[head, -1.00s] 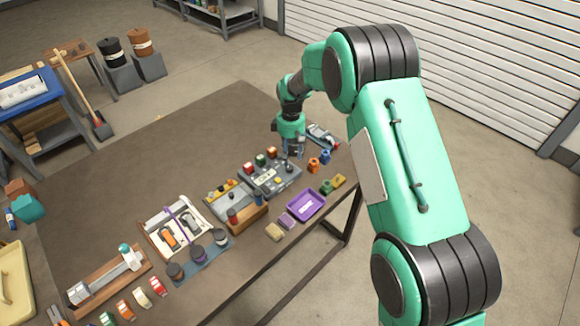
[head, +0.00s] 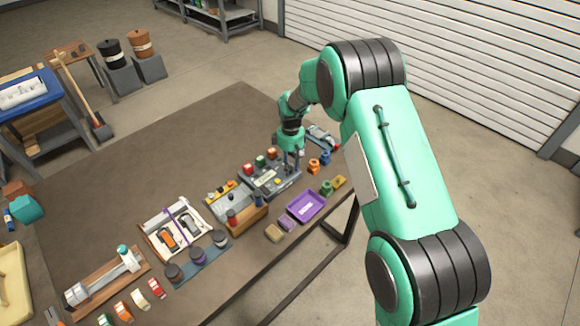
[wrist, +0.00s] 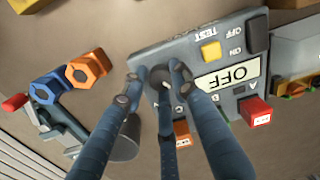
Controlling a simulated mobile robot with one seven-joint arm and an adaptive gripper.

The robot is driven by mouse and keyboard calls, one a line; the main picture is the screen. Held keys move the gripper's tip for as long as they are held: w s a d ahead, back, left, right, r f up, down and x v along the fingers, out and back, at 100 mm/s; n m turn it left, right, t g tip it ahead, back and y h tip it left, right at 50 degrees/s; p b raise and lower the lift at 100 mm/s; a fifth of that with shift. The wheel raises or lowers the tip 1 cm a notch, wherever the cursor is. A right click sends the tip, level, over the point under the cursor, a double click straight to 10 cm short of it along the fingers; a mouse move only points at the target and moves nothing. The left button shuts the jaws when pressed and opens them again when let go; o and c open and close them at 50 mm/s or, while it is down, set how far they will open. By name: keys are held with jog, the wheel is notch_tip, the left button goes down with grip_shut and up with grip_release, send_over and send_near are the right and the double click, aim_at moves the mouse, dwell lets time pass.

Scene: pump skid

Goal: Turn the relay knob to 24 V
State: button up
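The relay unit is a grey box (head: 272,182) on the table below my gripper. In the wrist view the grey panel (wrist: 200,48) shows upside down, with a white display (wrist: 227,77) reading OFF, a yellow button (wrist: 210,51) and TEST, OFF and ON lettering. A dark round knob (wrist: 158,75) shows between my fingertips. My gripper (wrist: 157,80) has its dark fingers spread around this knob, and they look open. Contact cannot be told. The fingers hide the knob's pointer and part of its scale. In the head view my gripper (head: 294,164) is over the box's right part.
Orange (wrist: 86,69) and blue (wrist: 47,88) hex-shaped parts stand beside the panel. A purple tray (head: 306,207) lies in front of the unit. The table behind it (head: 170,145) is clear.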

grip_shut()
jog(key=shift+m, duration=0.4)
jog(key=m+p, duration=0.2)
jog(key=m, duration=0.3)
jog(key=shift+s, duration=0.15)
jog(key=m+p, duration=0.1)
jog(key=m, duration=0.4)
jog(key=shift+s+f+m, duration=0.1)
jog(key=shift+f+m, duration=0.05)
jog(key=shift+m, duration=0.25)
jog(key=o, duration=0.7)
grip_release()
jog(key=shift+r, duration=0.3)
